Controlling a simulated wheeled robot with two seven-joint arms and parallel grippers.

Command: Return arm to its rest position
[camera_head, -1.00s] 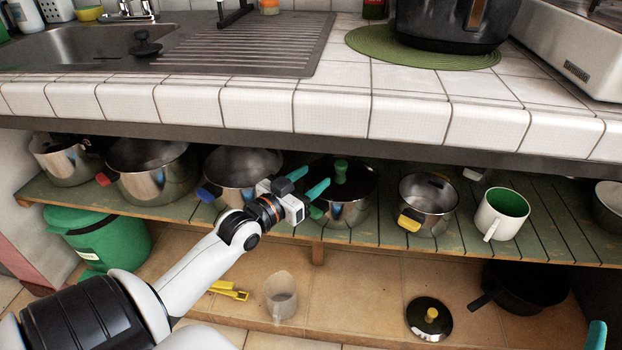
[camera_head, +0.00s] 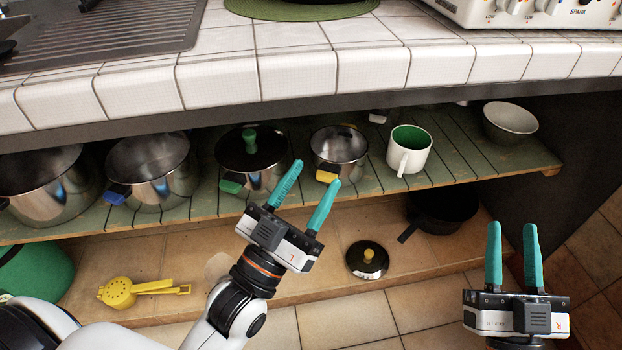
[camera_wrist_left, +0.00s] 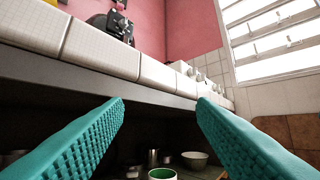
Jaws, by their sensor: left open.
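My left gripper (camera_head: 311,190) is open and empty, in front of the pot shelf, with its teal fingers pointing up and slightly right. In the head view its fingertips overlap the gap between the pot with the green knob (camera_head: 252,175) and the small steel pot with the yellow handle (camera_head: 338,146). In the left wrist view its two fingers (camera_wrist_left: 160,102) are spread with nothing between them. My right gripper (camera_head: 513,228) is at the lower right, fingers apart and pointing up, empty.
The green slatted shelf (camera_head: 468,172) also holds steel pots, a white mug (camera_head: 408,150) and a bowl (camera_head: 510,122). Below lie a yellow press (camera_head: 140,290), a lid (camera_head: 367,259) and a black pan (camera_head: 443,212). The tiled counter edge (camera_head: 290,75) overhangs the shelf. Floor between my grippers is clear.

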